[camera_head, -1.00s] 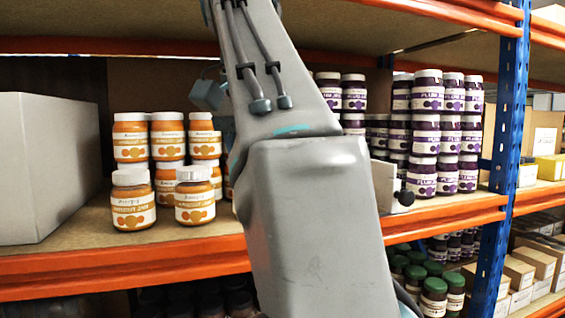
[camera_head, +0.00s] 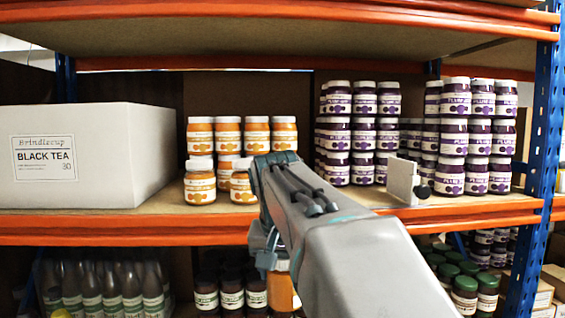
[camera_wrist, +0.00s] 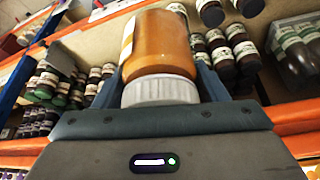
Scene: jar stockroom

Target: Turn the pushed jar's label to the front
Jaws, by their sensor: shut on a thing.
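My gripper (camera_head: 268,255) is in front of the shelf, below the edge of the jar shelf. It is shut on an orange jar (camera_head: 283,294), which is clear of the shelf and partly hidden by my arm. In the wrist view the held jar (camera_wrist: 160,45) sits between the fingers with its white lid (camera_wrist: 160,91) towards my palm. A strip of its white label (camera_wrist: 128,36) shows at the jar's left side; most of the side seen there is plain orange. Other orange jars (camera_head: 200,187) stand on the shelf with labels facing out.
A white Black Tea box (camera_head: 140,150) stands left of the orange jars. Stacked plum jars (camera_head: 453,135) and a pale upright plate with a black knob (camera_head: 401,180) are to the right. An orange beam (camera_head: 120,232) edges the shelf. More jars and bottles fill the lower shelf.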

